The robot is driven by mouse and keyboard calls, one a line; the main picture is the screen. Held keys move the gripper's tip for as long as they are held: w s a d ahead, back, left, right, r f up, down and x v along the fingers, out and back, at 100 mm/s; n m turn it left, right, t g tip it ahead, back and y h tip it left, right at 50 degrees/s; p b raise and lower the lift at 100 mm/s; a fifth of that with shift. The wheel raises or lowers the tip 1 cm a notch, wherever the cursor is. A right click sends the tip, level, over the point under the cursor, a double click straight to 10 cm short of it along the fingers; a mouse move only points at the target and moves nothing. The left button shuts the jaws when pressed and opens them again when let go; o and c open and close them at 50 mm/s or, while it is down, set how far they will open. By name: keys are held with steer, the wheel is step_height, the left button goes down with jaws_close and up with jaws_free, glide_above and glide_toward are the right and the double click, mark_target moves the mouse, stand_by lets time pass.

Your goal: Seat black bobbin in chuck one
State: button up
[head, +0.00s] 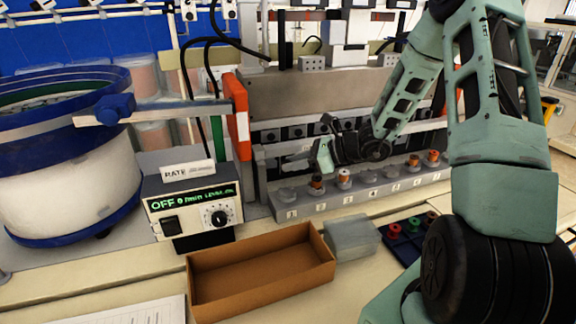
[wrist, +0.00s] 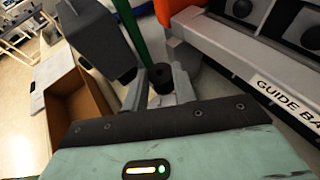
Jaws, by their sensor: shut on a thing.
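My gripper (wrist: 160,88) is shut on the black bobbin (wrist: 162,75), which sits between the two grey fingers in the wrist view. In the head view my gripper (head: 300,163) hangs over the left end of the grey chuck rail (head: 330,207). Chuck one (head: 287,194), above the label 1, is at that end, below the fingers, and looks empty. The bobbin cannot be made out in the head view. The gap between bobbin and chuck cannot be judged.
Chucks two (head: 316,184) and three (head: 344,178) hold copper-coloured bobbins. A control box (head: 192,205) and an orange plate (head: 236,115) stand close left. A cardboard box (head: 262,283), a grey block (head: 352,238) and a dark tray (head: 403,249) with coloured bobbins lie in front.

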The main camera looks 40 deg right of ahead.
mark_target(295, 192)
steer(key=shift+f+b, duration=1.95)
steer(key=shift+f, duration=0.8)
steer(key=shift+f+b, duration=0.55)
steer(key=shift+b, duration=0.05)
steer(key=o, duration=0.5)
steer(key=shift+o, duration=0.8)
steer(key=shift+d, duration=0.1)
steer(key=shift+s+d+r+p, duration=0.3)
steer(key=shift+s+d+p, duration=0.05)
steer(key=shift+s, duration=0.05)
steer(key=p+v, duration=0.4)
steer(key=v, duration=0.5)
steer(key=shift+s+d, duration=0.25)
steer(key=shift+s, duration=0.05)
steer(key=shift+r, duration=0.1)
